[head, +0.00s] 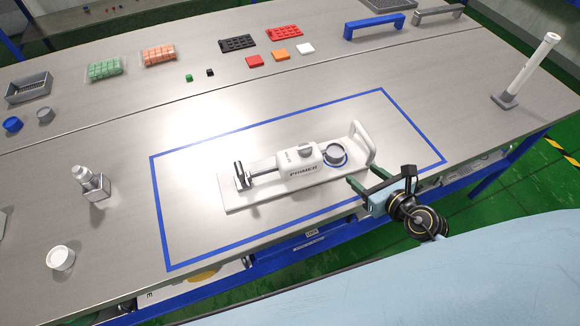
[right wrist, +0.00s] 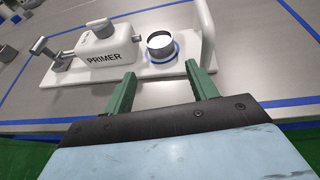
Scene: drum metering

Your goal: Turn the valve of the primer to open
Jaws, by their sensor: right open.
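The white primer (head: 300,173), marked PRIMER, lies on a white base plate with an upright loop handle at its right end. A grey knob (head: 306,150) sits on top of its body; it also shows in the right wrist view (right wrist: 100,27). A round metal cup with a blue ring (head: 335,154) is at its right, and a metal T-shaped handle (head: 240,176) is at its left. Which part is the valve I cannot tell for certain. My right gripper (head: 366,176) is open and empty at the plate's near right edge, its green fingers pointing toward the cup (right wrist: 160,42). My left gripper is out of view.
A blue outline (head: 160,213) on the metal table surrounds the primer. A white tube on a grey foot (head: 528,70) stands far right. The outline's left part is clear.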

